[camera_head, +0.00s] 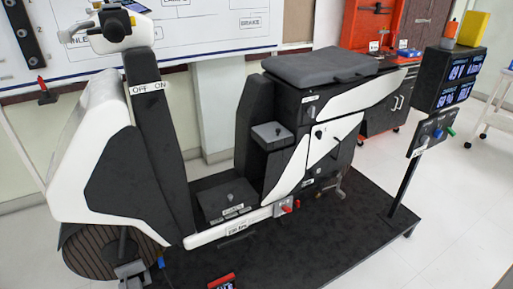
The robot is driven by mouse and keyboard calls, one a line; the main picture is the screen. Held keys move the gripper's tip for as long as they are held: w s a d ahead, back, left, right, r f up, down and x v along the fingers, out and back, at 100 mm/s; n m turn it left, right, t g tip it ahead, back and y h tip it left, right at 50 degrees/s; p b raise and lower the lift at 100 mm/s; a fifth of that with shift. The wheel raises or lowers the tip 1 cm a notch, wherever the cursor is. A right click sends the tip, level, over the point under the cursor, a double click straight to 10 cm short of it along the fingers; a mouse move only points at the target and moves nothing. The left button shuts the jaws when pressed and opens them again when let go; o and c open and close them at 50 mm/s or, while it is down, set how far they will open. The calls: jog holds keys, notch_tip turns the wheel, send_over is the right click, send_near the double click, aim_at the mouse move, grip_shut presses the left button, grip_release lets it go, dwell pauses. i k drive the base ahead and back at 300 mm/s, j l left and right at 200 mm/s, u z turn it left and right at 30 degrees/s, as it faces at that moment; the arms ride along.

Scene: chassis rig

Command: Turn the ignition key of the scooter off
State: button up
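The white and black scooter (93,140) stands on a dark platform, its front at the left. An "OFF ON" label (147,88) sits near the top of its black front column (160,135), below the handlebar (116,28). I cannot make out the ignition key itself near this label, so its turned position cannot be told. My gripper is not in view, and where it is relative to the scooter cannot be told.
The dark platform (345,235) spreads under the scooter. A display box (446,80) on a post stands at the right, with a small control panel (431,131) below it. A red tool cabinet (372,30) stands behind. White floor (480,195) is clear at the right.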

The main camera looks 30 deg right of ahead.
aim_at(153, 104)
jog(key=i+l+z, duration=0.15)
jog(key=z, duration=0.2)
jog(key=i+l+z, duration=0.1)
jog(key=z, duration=0.25)
jog(key=i+z, duration=0.35)
jog(key=k, duration=0.1)
